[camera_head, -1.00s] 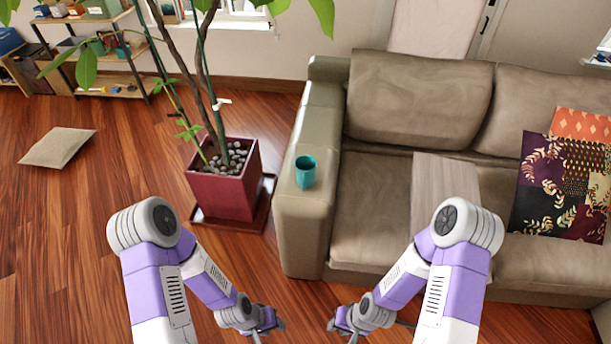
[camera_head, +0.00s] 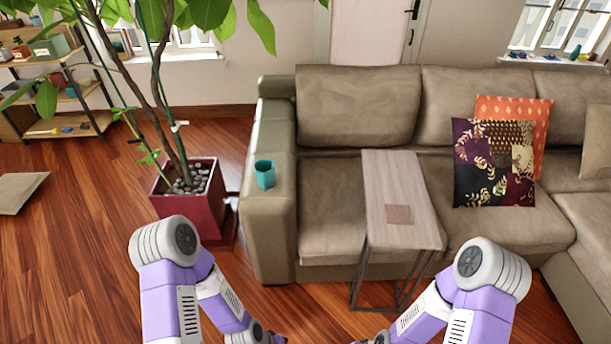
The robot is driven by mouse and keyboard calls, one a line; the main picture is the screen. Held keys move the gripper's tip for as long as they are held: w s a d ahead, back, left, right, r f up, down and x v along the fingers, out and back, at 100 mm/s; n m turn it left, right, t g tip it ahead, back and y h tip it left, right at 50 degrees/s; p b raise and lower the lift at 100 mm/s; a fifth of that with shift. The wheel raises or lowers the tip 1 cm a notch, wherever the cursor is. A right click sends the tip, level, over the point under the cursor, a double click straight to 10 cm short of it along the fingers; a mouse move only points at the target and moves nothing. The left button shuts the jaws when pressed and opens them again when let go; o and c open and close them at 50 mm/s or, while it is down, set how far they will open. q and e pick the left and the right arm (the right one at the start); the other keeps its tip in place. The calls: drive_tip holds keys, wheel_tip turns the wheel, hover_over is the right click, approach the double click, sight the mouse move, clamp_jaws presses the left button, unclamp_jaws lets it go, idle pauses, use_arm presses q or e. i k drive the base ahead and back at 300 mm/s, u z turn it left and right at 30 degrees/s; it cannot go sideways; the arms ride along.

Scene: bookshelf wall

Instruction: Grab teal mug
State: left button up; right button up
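The teal mug (camera_head: 265,174) stands upright on the left armrest (camera_head: 268,216) of the brown sofa. Nothing touches it. My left arm comes in at the lower left and my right arm at the lower right, both below and in front of the sofa. My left gripper is at the bottom edge, almost wholly cut off, with only a sliver at its wrist showing. My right gripper is also cut off at the bottom edge. Neither gripper is near the mug, and their fingers cannot be made out.
A potted plant in a red square pot (camera_head: 190,205) stands left of the armrest. A small wooden side table (camera_head: 400,180) with metal legs stands at the sofa's front. Patterned cushions (camera_head: 495,165) lie on the seat. Wooden floor (camera_head: 75,250) at left is open.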

sight(265, 170)
drive_tip(key=z, duration=0.45)
drive_tip(key=i, duration=1)
drive_tip(key=u, duration=1.05)
